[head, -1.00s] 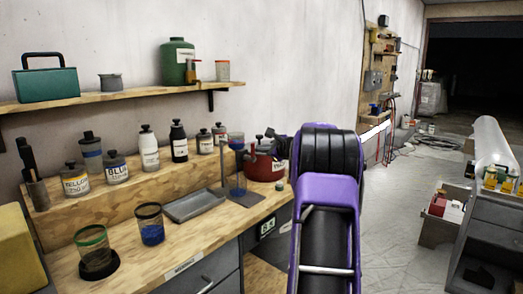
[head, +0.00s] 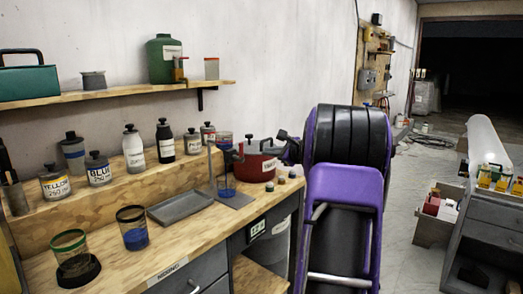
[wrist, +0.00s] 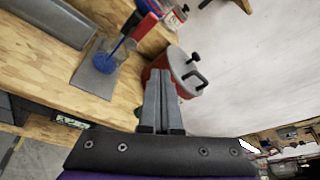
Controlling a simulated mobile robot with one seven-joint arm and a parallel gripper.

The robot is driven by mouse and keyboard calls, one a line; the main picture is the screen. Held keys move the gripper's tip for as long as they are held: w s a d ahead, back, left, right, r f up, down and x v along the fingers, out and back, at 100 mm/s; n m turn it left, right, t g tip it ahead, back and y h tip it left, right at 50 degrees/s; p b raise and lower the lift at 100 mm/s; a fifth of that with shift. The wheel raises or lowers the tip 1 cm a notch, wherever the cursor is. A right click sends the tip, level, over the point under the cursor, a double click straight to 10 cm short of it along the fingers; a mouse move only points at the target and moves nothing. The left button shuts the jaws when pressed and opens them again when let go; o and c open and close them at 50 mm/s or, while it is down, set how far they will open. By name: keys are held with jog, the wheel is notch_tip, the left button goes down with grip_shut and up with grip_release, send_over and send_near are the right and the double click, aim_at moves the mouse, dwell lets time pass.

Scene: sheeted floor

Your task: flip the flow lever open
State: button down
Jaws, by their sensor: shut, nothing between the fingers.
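A stand with a grey base plate (head: 235,199) and an upright post (head: 210,163) stands on the wooden bench. It holds an upper cup (head: 225,140) above a small glass with blue liquid (head: 226,187). In the wrist view the stand's plate (wrist: 94,78) lies left of my gripper (wrist: 159,72), with a red part (wrist: 149,8) and blue parts at the top edge. I cannot tell which part is the flow lever. My gripper is shut and empty, its fingers pointing at the red pot (wrist: 187,70).
The red pot (head: 257,163) stands right of the stand at the bench's end. A grey tray (head: 180,206), a mixing cup with blue (head: 133,230) and labelled bottles (head: 134,150) are to the left. A shelf (head: 120,97) runs above.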

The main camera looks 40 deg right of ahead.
jog(key=shift+s+a, duration=0.15)
jog(key=shift+s, duration=1.05)
